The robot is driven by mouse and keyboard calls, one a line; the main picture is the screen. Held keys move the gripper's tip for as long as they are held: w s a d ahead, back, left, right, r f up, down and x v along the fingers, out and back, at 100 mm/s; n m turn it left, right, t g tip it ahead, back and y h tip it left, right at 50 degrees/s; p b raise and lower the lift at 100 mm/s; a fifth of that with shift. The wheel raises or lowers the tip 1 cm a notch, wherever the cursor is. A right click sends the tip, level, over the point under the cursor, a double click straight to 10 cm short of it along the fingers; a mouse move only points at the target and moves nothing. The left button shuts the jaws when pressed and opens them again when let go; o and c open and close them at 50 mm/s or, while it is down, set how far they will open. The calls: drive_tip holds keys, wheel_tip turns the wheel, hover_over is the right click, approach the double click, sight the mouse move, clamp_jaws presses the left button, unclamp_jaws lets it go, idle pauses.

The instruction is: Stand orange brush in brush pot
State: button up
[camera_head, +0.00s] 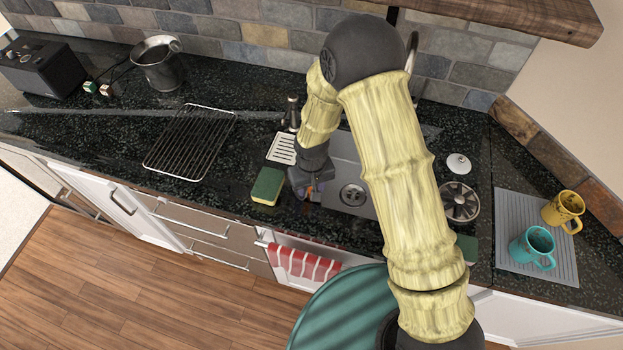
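My gripper (308,188) points down at the left edge of the sink, just right of the green and yellow sponge (267,186). Small spots of orange and blue show at its fingertips, too small to tell what they are. I cannot tell whether the fingers are open or shut. No orange brush can be made out clearly; it may be hidden by my arm. No pot is plainly a brush pot. A grey metal pot-like vessel (158,62) stands upright at the back left, with its inside in shadow.
A wire rack (190,142) lies left of the sink (345,172). A white slatted dish (282,149) and a dark bottle (292,113) stand behind my gripper. Teal (532,248) and yellow (563,208) mugs stand on a grey mat (510,262) at right.

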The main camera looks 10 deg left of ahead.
wheel_tip(320, 180, up, 17)
drive_tip(key=b, duration=0.2)
drive_tip(key=shift+r, duration=0.15)
drive_tip(key=shift+s+d, duration=0.1)
idle(1.3)
drive_tip(key=s+d+r+m+t, duration=0.1)
drive_tip(key=s+d+m, duration=0.2)
drive_tip(key=d, duration=0.9)
drive_tip(key=s+d+r+m+t, duration=0.1)
drive_tip(key=s+d+m, duration=0.2)
drive_tip(key=d, duration=1)
drive_tip(key=shift+s+d+r, duration=0.15)
drive_tip(key=shift+s+d, duration=0.05)
drive_tip(key=shift+s, duration=0.15)
drive_tip(key=shift+c, duration=0.5)
